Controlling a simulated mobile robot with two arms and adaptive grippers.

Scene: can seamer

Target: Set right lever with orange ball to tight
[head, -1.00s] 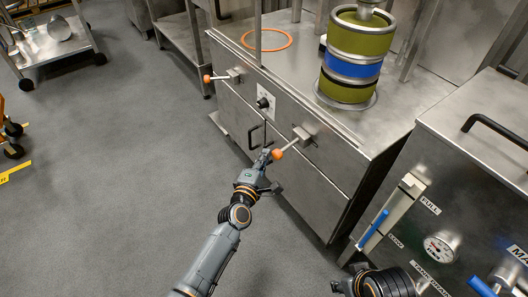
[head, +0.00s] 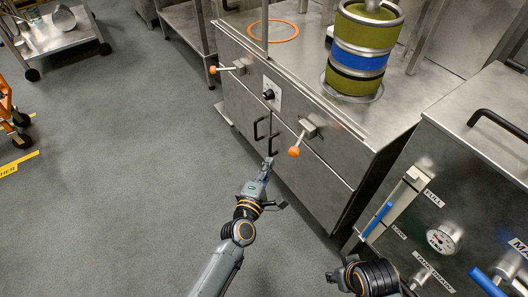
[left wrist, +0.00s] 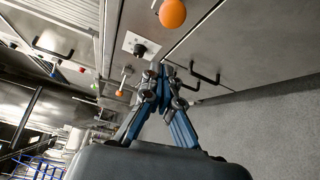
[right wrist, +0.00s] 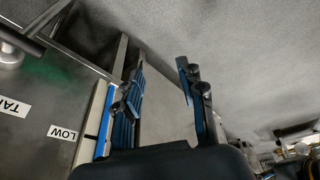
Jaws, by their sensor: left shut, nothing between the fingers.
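The right lever's orange ball (head: 294,152) hangs below and slightly left of its metal mount (head: 310,128) on the steel cabinet front. The ball also shows at the top of the left wrist view (left wrist: 172,13). My left gripper (head: 268,163) is shut and empty, left of and slightly below the ball in the head view, apart from it. Its fingertips meet in the left wrist view (left wrist: 163,72). My right gripper shows at the bottom of the head view; its fingers stand apart with nothing between them in the right wrist view (right wrist: 160,85).
The left lever's orange ball (head: 213,70) points left from its mount. A black knob (head: 268,95) and dark door handles (head: 262,126) sit between the levers. A steel machine with a gauge (head: 443,238) and blue handles stands at right. The grey floor (head: 110,190) at left is open.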

